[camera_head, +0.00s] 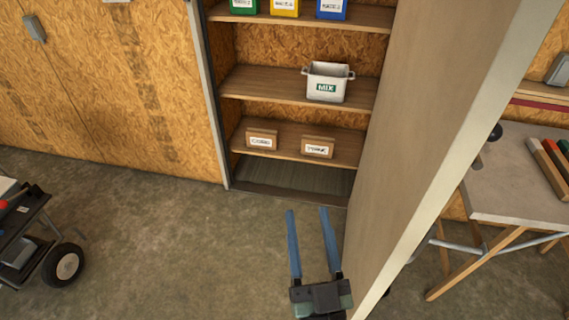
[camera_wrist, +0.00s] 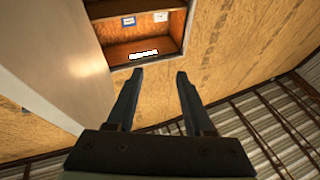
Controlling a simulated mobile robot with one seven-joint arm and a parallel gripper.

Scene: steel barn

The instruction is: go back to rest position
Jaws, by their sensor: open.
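My gripper (camera_head: 308,212) is open and empty, with two long blue fingers apart and pointing up in the head view. It is low in the picture, in front of the open cabinet and just left of the cabinet's open door (camera_head: 440,130). In the wrist view my gripper (camera_wrist: 160,74) also shows open, with nothing between the fingers. That view is turned and looks up at a shelf, wooden walls and a metal roof.
The cabinet's shelves hold a white MIX bin (camera_head: 327,82), two small labelled boxes (camera_head: 262,139) and coloured containers on top. A table (camera_head: 520,185) stands right of the door. A wheeled cart (camera_head: 25,240) is at left. The floor between cart and gripper is clear.

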